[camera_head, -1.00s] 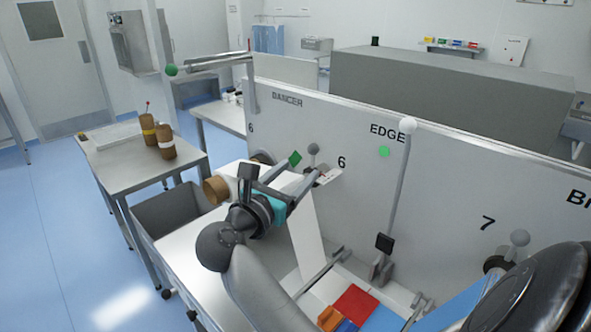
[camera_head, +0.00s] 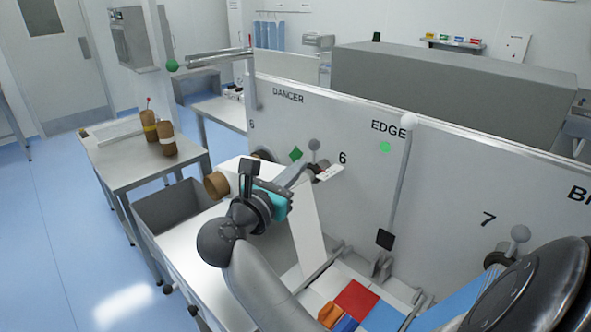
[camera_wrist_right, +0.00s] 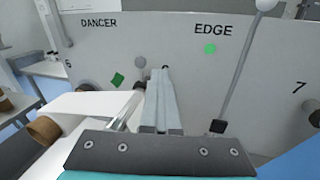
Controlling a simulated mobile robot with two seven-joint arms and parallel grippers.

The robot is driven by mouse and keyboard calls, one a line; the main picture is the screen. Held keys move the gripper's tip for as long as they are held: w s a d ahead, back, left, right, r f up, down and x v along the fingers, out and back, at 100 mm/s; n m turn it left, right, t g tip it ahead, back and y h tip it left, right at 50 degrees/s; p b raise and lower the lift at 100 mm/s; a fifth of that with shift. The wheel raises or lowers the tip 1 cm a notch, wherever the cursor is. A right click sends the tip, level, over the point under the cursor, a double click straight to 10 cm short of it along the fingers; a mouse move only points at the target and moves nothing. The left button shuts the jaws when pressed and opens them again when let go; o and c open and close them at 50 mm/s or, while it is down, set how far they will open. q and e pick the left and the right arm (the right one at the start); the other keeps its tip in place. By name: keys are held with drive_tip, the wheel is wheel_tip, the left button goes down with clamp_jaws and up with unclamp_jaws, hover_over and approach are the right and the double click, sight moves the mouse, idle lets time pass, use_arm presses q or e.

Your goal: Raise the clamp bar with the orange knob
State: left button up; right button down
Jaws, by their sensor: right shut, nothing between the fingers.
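My right gripper (camera_head: 308,168) is shut and empty, held in front of the white machine panel below the DANCER and EDGE labels. Its two closed fingers also show in the right wrist view (camera_wrist_right: 163,75), pointing at the panel near a small grey knob (camera_wrist_right: 140,62). An orange piece (camera_head: 330,314), possibly the clamp bar's orange knob, shows low in the head view, well below the gripper. A thin metal bar (camera_head: 325,264) lies above it, but I cannot tell whether the two are joined. My left gripper is not in view.
A red plate (camera_head: 356,299) and a blue surface lie at the bottom. A tall lever (camera_head: 401,180) with a white ball stands on the right. A white web (camera_head: 307,230) hangs under the gripper. A side table (camera_head: 118,162) stands left; a dark rounded shape covers the lower right.

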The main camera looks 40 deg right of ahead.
drive_tip(key=c, duration=1.6)
unclamp_jaws()
drive_tip(key=c, duration=0.5)
unclamp_jaws()
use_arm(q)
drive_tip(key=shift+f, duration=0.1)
use_arm(e)
drive_tip(key=shift+a, duration=0.1)
